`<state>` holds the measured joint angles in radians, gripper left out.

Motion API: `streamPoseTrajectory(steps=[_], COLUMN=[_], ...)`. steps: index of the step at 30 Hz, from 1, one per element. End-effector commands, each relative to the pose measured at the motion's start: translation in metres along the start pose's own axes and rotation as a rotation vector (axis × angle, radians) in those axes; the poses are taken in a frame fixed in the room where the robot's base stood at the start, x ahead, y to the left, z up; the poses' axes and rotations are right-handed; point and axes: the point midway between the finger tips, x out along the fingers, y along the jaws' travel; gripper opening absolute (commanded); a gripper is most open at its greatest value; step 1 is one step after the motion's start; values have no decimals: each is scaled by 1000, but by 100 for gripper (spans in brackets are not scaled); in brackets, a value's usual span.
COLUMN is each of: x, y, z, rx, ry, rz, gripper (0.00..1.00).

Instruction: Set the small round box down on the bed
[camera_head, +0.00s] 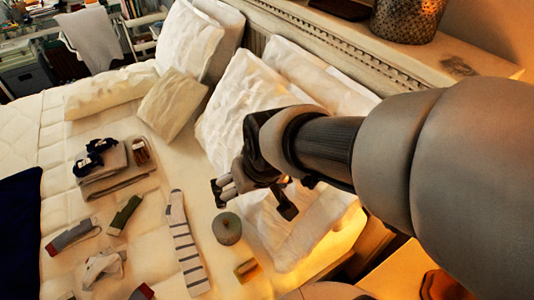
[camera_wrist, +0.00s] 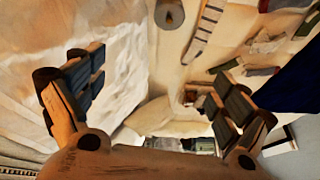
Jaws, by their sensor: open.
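The small round box (camera_head: 227,228) is grey-green with a flat round top. It rests upright on the white bed (camera_head: 185,165), to the right of a striped sock. It also shows at the top of the wrist view (camera_wrist: 169,14). My gripper (camera_head: 252,200) is open and empty, above the bed and close to the box in the head view, apart from it. In the wrist view its two dark-padded fingers (camera_wrist: 158,90) are spread wide with nothing between them.
The striped sock (camera_head: 184,243) and a small yellowish block (camera_head: 247,270) lie near the box. Folded grey cloths (camera_head: 118,177) and several socks lie farther left. White pillows (camera_head: 240,105) line the headboard. A dark blue cloth (camera_head: 18,230) covers the left edge.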

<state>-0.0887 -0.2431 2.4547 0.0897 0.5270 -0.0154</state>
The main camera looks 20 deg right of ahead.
Motion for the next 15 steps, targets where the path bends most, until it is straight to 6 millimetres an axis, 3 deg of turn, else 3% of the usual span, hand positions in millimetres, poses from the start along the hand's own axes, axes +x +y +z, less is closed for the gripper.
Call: streamPoseTrajectory(steps=[1, 6, 10, 15], x=[-23, -75, -96, -105], y=[6, 21, 28, 32], z=[9, 50, 75, 88], rx=[3, 10, 17, 22], ry=[17, 16, 13, 8], rz=[9, 47, 69, 83], gripper=[93, 93, 93, 93])
